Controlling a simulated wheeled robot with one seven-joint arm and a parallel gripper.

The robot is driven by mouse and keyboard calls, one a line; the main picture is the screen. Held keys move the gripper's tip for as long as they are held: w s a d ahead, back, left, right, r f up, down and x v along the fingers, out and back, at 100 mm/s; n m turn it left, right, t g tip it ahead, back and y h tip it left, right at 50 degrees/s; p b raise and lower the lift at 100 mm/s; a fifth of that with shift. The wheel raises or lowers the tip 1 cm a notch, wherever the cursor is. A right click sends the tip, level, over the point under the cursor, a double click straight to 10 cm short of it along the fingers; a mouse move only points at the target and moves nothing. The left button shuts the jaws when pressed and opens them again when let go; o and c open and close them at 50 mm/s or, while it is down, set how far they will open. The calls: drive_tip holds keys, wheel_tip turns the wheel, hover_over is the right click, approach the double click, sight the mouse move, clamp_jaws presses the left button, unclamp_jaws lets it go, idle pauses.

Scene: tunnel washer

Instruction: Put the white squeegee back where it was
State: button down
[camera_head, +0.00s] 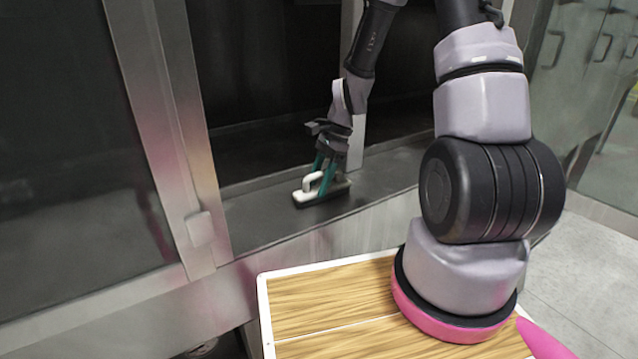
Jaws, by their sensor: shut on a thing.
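The white squeegee (306,197) has a white handle and a dark base. It rests on, or just above, the dark ledge inside the washer opening; I cannot tell whether its base touches. My gripper (321,182) points down, with its green fingers shut on the squeegee's handle. The fingers hide part of the handle.
The dark ledge (262,221) runs along the opening, with clear room to the right. A metal door frame (168,132) with a dark pane stands at the left. My wooden-topped base is in front, below the steel front panel (330,240). Glass-fronted cabinets (590,70) stand at the right.

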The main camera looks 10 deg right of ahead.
drive_tip(key=shift+c, duration=1.7)
unclamp_jaws()
drive_tip(key=v, duration=1.1)
drive_tip(key=shift+w+d+r, duration=0.1)
drive_tip(key=shift+d+r, duration=0.1)
drive_tip(key=shift+r, duration=0.1)
drive_tip(key=s+d+r+n+t+h, duration=0.1)
drive_tip(key=s+r+n+t, duration=0.3)
drive_tip(key=s+r, duration=0.3)
drive_tip(key=s+d+r+n+t+h, duration=0.1)
drive_tip(key=s+r+n+t, duration=0.3)
drive_tip(key=r, duration=1.2)
drive_tip(key=s+d+n, duration=0.1)
drive_tip(key=s+n, duration=0.1)
drive_tip(key=s, duration=0.2)
drive_tip(key=shift+s+r, duration=0.2)
drive_tip(key=shift+s, duration=0.05)
